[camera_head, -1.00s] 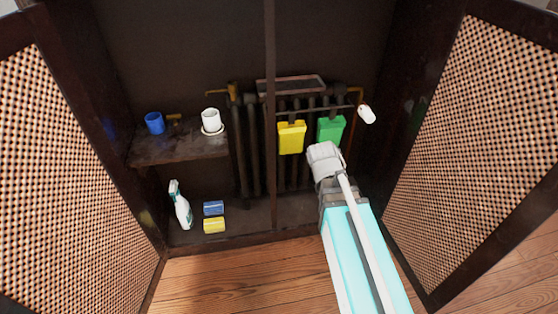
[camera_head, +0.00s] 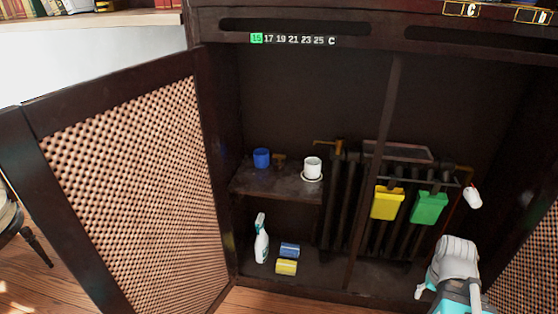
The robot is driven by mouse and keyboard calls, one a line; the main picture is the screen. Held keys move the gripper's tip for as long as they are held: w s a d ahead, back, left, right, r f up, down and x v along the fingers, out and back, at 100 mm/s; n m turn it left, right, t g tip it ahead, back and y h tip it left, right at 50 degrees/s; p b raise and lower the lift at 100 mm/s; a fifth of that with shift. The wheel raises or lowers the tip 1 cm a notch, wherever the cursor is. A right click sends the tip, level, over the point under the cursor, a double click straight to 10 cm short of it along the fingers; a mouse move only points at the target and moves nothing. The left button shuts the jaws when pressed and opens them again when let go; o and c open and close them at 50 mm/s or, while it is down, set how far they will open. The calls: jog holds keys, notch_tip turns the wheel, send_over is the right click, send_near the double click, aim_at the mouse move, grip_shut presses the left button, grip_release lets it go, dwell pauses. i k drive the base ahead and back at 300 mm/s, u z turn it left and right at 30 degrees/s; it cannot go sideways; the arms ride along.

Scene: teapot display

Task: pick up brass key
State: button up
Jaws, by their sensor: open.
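A small brass-brown piece that looks like the brass key (camera_head: 279,161) is on the dark shelf (camera_head: 270,185) inside the open cabinet. It sits between a blue cup (camera_head: 261,158) and a white cup (camera_head: 312,168) on a saucer. Its shape is too small to make out fully. My gripper (camera_head: 455,258) is at the lower right, in front of the radiator and well to the right of and below the shelf. It is open, and nothing is seen in it. Its fingers are not clearly visible.
A spray bottle (camera_head: 261,240), a blue sponge (camera_head: 290,250) and a yellow sponge (camera_head: 286,267) are on the cabinet floor. Yellow (camera_head: 387,203) and green (camera_head: 429,208) containers hang on the radiator (camera_head: 350,215). A vertical divider (camera_head: 374,170) stands between shelf and gripper. The left door (camera_head: 140,190) is open.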

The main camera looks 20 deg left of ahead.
aim_at(280, 156)
jog(key=u, duration=0.2)
jog(key=k, duration=0.5)
jog(key=u, duration=0.55)
jog(key=k, duration=0.85)
jog(key=u, duration=0.4)
jog(key=i, duration=1.35)
jog(key=z, duration=0.65)
jog(key=i, duration=0.65)
jog(key=z, duration=0.5)
